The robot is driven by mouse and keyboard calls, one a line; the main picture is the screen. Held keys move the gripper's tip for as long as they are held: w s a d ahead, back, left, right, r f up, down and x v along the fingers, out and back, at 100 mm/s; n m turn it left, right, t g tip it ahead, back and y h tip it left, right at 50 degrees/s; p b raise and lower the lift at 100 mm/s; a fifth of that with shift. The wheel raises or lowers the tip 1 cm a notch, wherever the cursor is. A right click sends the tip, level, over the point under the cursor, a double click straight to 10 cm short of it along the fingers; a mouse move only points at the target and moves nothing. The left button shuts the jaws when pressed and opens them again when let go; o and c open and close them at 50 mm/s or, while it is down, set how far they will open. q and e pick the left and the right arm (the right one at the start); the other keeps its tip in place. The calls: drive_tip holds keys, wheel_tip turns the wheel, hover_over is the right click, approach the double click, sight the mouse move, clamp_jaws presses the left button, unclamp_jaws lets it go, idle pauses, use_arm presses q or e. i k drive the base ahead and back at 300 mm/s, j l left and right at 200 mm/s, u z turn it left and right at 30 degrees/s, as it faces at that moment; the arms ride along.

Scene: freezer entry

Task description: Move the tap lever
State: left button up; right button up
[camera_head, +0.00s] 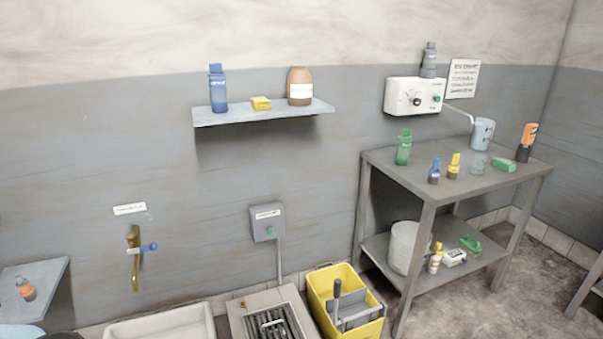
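A brass tap (134,258) is mounted on the grey wall at the lower left. Its blue lever (149,247) points to the right from the tap body, roughly level. A small white label (130,209) is on the wall above the tap. A white basin (163,324) is on the floor below the tap, cut off by the bottom edge. Neither of my grippers shows in the head view.
A yellow mop bucket (318,287) and a grated unit (252,302) stand right of the basin. A grey table (400,165) with bottles is at the right. A wall shelf (262,116) and grey box (267,221) are on the wall. A small surface (50,272) is at left.

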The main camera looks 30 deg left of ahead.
sight(153, 247)
drive_tip(key=u, duration=2)
drive_tip(key=i+j, duration=0.3)
drive_tip(key=i, duration=0.15)
drive_tip(key=i+j, duration=0.25)
drive_tip(key=i, duration=0.15)
drive_tip(key=i+j+u, duration=0.1)
drive_tip(key=i+j, duration=0.2)
drive_tip(key=i, duration=0.15)
drive_tip(key=i+j, duration=0.25)
drive_tip(key=i, duration=0.15)
